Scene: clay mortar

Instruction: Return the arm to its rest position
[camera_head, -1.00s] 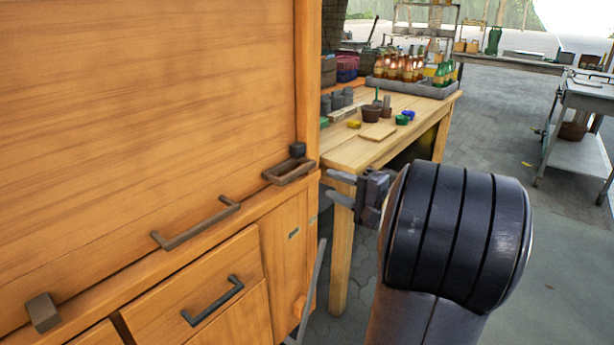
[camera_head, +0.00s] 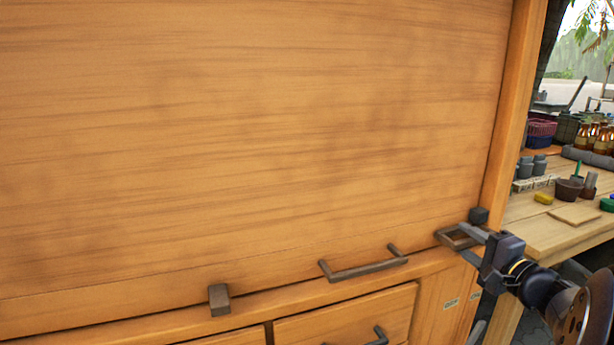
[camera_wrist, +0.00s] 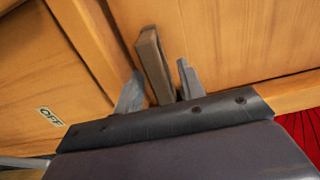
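My gripper (camera_head: 466,243) is at the right end of the wooden cabinet's front, at a small brown rectangular handle (camera_head: 446,238). Its two grey fingers are apart. In the wrist view, the brown bar of a handle (camera_wrist: 152,60) stands between the fingers of my gripper (camera_wrist: 158,88), with narrow gaps showing beside it. Whether a finger touches the bar cannot be told. My forearm runs out of the head view at the lower right.
The wooden cabinet (camera_head: 250,130) fills most of the head view. A long handle (camera_head: 362,269), a small block (camera_head: 219,299) and drawers (camera_head: 345,318) are on its front. A workbench (camera_head: 545,232) with pots and bottles stands close at the right.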

